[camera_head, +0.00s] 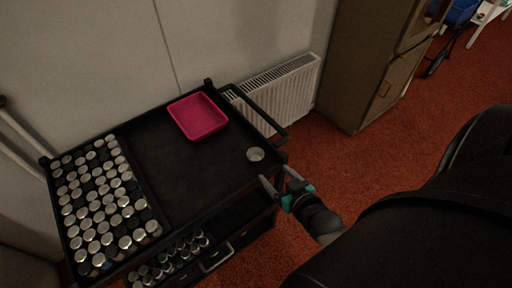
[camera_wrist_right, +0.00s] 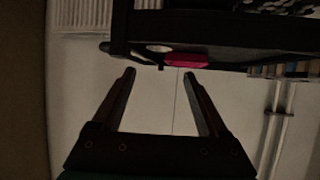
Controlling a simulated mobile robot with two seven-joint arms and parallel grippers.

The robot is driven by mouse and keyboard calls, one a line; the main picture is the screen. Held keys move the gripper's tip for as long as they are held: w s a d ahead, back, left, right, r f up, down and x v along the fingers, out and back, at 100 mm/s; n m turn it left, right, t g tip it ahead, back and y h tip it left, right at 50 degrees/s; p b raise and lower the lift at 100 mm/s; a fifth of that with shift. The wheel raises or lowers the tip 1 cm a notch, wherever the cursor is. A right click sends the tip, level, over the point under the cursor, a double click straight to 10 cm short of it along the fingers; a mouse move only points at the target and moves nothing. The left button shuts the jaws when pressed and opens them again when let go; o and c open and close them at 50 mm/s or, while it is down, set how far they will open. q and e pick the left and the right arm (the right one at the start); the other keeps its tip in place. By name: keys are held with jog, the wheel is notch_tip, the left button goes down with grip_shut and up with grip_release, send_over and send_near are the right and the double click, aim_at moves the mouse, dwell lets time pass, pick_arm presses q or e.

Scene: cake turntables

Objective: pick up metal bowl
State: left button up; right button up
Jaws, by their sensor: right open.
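The metal bowl (camera_head: 255,154) is small, round and silvery. It stands on the right part of the black cart's top (camera_head: 190,165) in the head view. In the right wrist view a pale rounded shape (camera_wrist_right: 159,48) at the cart's edge looks like the bowl. My right gripper (camera_head: 278,180) is open and empty, just off the cart's front right corner, close to the bowl but apart from it. Its two fingers also show in the right wrist view (camera_wrist_right: 158,76). My left gripper is not in view.
A pink tray (camera_head: 198,116) lies at the back of the cart top. Many silver-lidded jars (camera_head: 100,200) fill its left side, with several more on a lower shelf (camera_head: 170,262). A raised rail (camera_head: 255,110) edges the right end. A radiator (camera_head: 285,90) and a cabinet (camera_head: 375,70) stand behind.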

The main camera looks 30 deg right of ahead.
jog(key=b, duration=0.3)
send_near(252, 150)
jog(key=shift+x, duration=1.15)
jog(key=b+x, duration=0.1)
jog(key=x, duration=0.1)
jog(key=b+x, duration=0.1)
jog(key=x, duration=0.1)
jog(key=shift+f, duration=0.3)
jog(key=shift+w+d+f, duration=0.1)
jog(key=shift+w+f, duration=0.1)
jog(key=shift+w, duration=0.35)
jog(key=c, duration=1)
jog(key=shift+r, duration=0.1)
